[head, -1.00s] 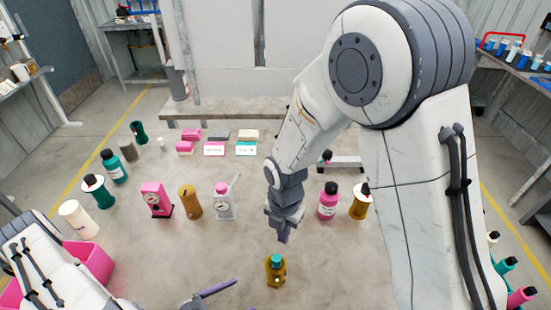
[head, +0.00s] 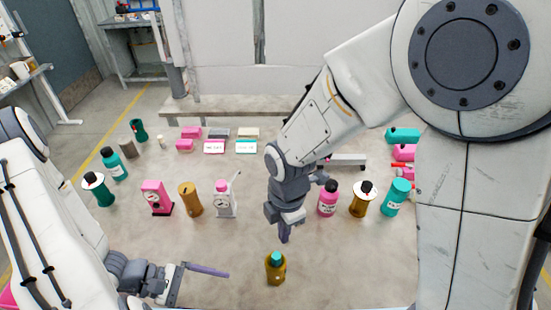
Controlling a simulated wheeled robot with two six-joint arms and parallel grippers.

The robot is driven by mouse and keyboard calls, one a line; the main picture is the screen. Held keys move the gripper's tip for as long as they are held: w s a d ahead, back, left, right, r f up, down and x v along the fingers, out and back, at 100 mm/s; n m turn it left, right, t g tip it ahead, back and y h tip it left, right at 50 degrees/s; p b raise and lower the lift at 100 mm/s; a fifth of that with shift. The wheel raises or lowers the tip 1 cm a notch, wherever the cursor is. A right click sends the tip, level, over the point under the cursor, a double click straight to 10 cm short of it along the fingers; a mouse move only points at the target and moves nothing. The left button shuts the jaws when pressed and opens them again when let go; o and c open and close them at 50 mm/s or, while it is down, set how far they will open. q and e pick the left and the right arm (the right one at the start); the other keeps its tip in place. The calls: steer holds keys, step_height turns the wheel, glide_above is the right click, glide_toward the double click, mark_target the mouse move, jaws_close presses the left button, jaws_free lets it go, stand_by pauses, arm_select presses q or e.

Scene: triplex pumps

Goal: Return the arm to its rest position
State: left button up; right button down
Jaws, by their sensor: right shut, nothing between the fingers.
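My right arm comes in from the right and fills much of that side. Its gripper (head: 284,236) points down, shut and empty, over the table (head: 330,270). A small amber bottle with a teal cap (head: 276,270) stands just below it in the picture, apart from the fingers. My left arm comes in from the lower left. Its gripper (head: 205,270) points right over the front of the table. One purple finger shows at one end of its jaw rail, so it looks open; the other finger is out of view. I see nothing held in it.
A pink dial device (head: 156,198), an amber bottle (head: 190,200) and a grey device (head: 225,200) stand mid-table. A pink bottle (head: 328,199), an amber bottle (head: 361,199) and a teal bottle (head: 396,197) stand right of my right gripper. Teal bottles (head: 98,189) stand at left.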

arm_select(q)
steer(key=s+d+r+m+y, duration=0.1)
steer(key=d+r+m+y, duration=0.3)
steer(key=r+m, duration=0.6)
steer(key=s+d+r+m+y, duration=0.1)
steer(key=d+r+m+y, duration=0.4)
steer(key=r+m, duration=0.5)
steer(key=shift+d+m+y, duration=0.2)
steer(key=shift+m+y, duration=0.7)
arm_select(e)
steer(key=s+d+r+m, duration=0.3)
steer(key=s+r+m, duration=0.6)
steer(key=m, duration=0.7)
steer(key=shift+s+y, duration=0.4)
steer(key=shift+s, duration=0.8)
